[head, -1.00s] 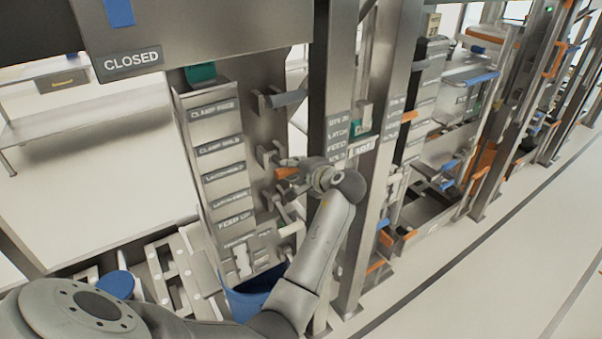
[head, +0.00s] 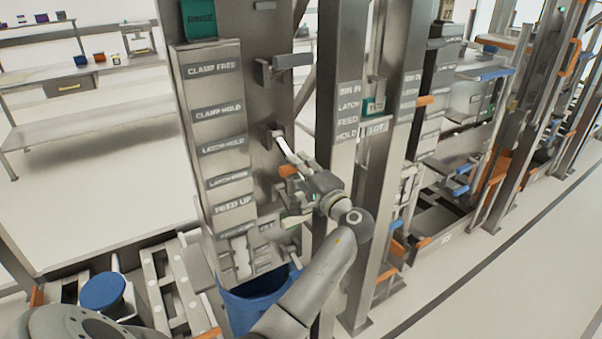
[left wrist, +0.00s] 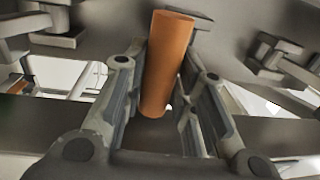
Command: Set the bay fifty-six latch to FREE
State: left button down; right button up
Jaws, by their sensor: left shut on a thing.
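An orange handle (head: 289,170) sits at the end of a pale lever (head: 291,152) on the steel panel, beside the labels. The lever slopes down and right from its pivot bracket (head: 272,136). My left gripper (head: 298,185) is shut on the orange handle. In the left wrist view the orange handle (left wrist: 168,62) stands between the two fingers (left wrist: 160,110). A LATCH HOLD label (head: 222,147) is on the panel, with another latch label (head: 230,180) below it, its second word blurred. I cannot read a bay number. My right gripper is not in view.
A grey lever (head: 291,61) sticks out above the orange handle. A steel post (head: 345,130) with BIN IN, LATCH, FEED and HOLD labels stands close on the right. A blue bin (head: 245,305) is below. The floor aisle (head: 520,270) at right is clear.

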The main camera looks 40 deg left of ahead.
pick_arm(q)
jog(key=shift+a+f, duration=0.2)
jog(key=shift+f, duration=0.25)
jog(key=c, duration=1.4)
grip_release()
jog(key=shift+a, duration=0.1)
jog(key=shift+o, duration=1.2)
jog(key=shift+w+a, duration=0.1)
jog(key=shift+a, duration=0.15)
jog(key=shift+d+r, duration=0.1)
jog(key=shift+d, duration=0.2)
jog(key=v, duration=1.1)
jog(key=shift+d, duration=0.25)
